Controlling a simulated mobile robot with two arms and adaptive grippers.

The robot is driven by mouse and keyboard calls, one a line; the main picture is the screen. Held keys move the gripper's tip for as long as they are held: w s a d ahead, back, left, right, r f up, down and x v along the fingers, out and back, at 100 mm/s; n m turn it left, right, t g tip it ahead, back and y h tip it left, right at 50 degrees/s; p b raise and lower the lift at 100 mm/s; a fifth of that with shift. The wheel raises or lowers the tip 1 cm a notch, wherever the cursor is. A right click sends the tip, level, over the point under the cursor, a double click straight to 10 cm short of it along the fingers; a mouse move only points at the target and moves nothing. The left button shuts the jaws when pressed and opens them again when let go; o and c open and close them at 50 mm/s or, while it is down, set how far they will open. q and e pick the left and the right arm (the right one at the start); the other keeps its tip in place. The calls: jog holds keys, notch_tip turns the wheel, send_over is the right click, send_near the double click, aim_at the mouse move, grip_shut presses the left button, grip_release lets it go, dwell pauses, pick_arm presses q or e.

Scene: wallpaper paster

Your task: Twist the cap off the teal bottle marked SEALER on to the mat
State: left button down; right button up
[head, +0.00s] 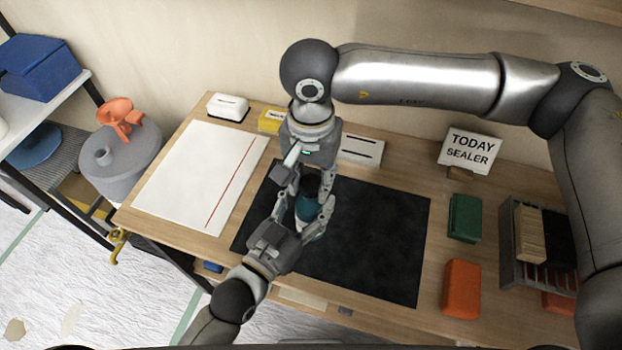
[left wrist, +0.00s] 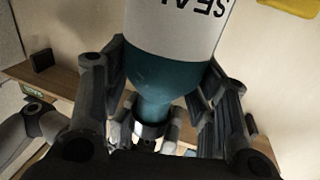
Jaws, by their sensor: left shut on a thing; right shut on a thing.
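The teal bottle (head: 309,209) has a white label; part of the word, "SEA", shows inverted in the left wrist view (left wrist: 165,78). It is over the left part of the dark mat (head: 375,240); I cannot tell whether its base touches the mat. My left gripper (head: 300,222) is shut on the bottle's body, one finger on each side. My right gripper (head: 310,187) comes down from above and is shut on the dark cap (head: 311,184). The cap is at the bottle's neck, and the fingers partly hide it. I cannot tell how far it is turned.
A white sheet (head: 200,175) lies left of the mat. Green (head: 465,217) and orange (head: 461,288) blocks and a rack (head: 508,245) are at the right. The mat's right part is clear.

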aim_at(311, 183)
jog(key=shift+r, duration=0.4)
jog(key=shift+r, duration=0.1)
jog(key=shift+r, duration=1.9)
pick_arm(q)
jog(key=shift+c, duration=2.4)
grip_release()
